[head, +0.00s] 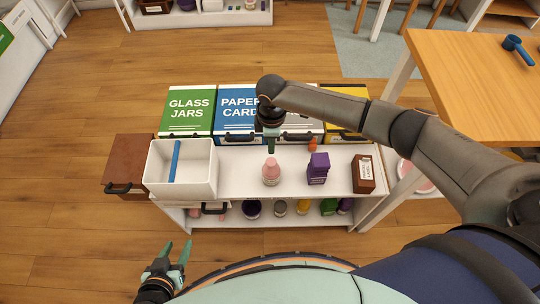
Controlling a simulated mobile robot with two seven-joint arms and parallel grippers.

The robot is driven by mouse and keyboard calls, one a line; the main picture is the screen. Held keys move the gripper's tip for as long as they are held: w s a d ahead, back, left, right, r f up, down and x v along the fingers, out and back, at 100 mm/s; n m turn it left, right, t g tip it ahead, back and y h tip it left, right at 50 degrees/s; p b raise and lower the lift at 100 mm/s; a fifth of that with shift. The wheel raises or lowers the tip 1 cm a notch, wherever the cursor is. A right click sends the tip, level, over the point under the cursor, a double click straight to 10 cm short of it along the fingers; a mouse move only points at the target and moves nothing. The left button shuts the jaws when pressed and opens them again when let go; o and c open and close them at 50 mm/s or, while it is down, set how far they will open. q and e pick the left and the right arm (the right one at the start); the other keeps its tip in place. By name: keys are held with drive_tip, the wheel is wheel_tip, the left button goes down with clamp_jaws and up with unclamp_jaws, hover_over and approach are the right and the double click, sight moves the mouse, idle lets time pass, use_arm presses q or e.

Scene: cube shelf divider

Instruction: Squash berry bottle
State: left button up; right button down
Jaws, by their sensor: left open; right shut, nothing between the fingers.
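A pink bottle (271,173), likely the berry bottle, stands upright on the white shelf top. My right gripper (271,149) points down with its fingers shut and empty, directly above the bottle's cap in the picture. I cannot tell whether the fingertips touch the cap. My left gripper (178,249) is open and empty, low at the left in front of the shelf, away from the bottles.
A white bin (203,178) with a blue stick stands left on the shelf top, a brown box (362,174) right. Green GLASS JARS (190,105), blue PAPER CARD (236,104) and yellow (352,92) crates stand behind. Several items fill the lower shelf. A wooden table (465,75) is at right.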

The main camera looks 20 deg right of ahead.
wheel_tip(320, 180, up, 5)
drive_tip(key=p, duration=0.4)
drive_tip(key=shift+f, duration=0.1)
idle(0.3)
drive_tip(key=s+a+f+m+t+y, duration=0.4)
drive_tip(key=s+a+f+m+y, duration=0.2)
drive_tip(key=s+a, duration=0.45)
drive_tip(key=s+d+m+t+h, duration=0.3)
drive_tip(key=s+d+m+t, duration=0.2)
drive_tip(key=d, duration=0.8)
drive_tip(key=s+m, duration=0.1)
drive_tip(key=s, duration=0.2)
drive_tip(key=shift+s+d+r+m+h+p, duration=0.15)
drive_tip(key=shift+d+r+m+h+p, duration=0.15)
drive_tip(key=shift+d+m+p, duration=0.1)
